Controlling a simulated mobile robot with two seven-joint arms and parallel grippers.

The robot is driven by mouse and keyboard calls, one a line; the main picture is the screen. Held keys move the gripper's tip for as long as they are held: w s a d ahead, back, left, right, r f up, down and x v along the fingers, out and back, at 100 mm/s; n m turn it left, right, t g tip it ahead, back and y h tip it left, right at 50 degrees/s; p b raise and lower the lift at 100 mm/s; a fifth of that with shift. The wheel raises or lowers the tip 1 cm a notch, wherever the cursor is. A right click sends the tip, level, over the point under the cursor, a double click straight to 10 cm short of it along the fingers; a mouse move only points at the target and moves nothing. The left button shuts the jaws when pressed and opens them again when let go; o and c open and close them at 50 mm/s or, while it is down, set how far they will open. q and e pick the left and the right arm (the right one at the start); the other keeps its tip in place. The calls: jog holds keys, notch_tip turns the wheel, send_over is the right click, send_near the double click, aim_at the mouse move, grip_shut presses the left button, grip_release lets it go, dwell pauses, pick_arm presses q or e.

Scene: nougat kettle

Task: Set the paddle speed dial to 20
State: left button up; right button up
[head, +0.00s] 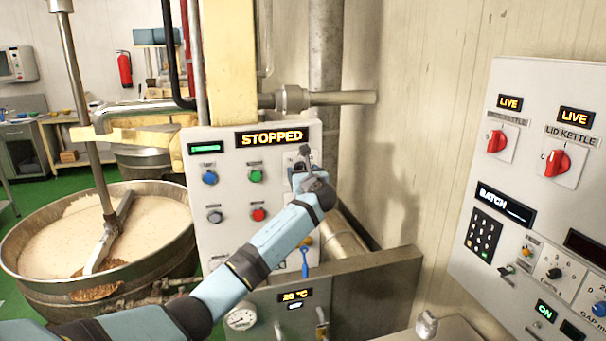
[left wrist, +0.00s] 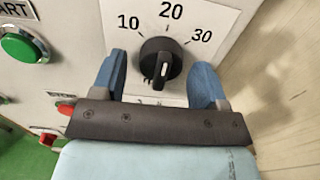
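The paddle speed dial (left wrist: 160,62) is a black knob on a white plate marked 10, 20 and 30, seen in the left wrist view. A white line shows on the knob's lower part, slanting slightly; I cannot tell for sure which end is the pointer. The 20 stands above the knob, 10 at upper left, 30 at upper right. My left gripper (head: 305,162) is open, its blue fingers on either side of the knob with gaps visible. In the head view the gripper largely hides the dial. My right gripper is not in view.
The control panel (head: 225,240) has several buttons and a display reading STOPPED (head: 275,138). A kettle (head: 150,250) of pale mix stands at left. A second panel (head: 480,200) with red switches is at right. Pipes (head: 330,98) run above and behind.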

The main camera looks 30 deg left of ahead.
pick_arm(q)
jog(key=shift+d, duration=0.1)
jog(key=b+v, duration=0.3)
jog(key=v, duration=1)
jog(key=shift+s+d, duration=0.2)
jog(key=shift+s, duration=0.1)
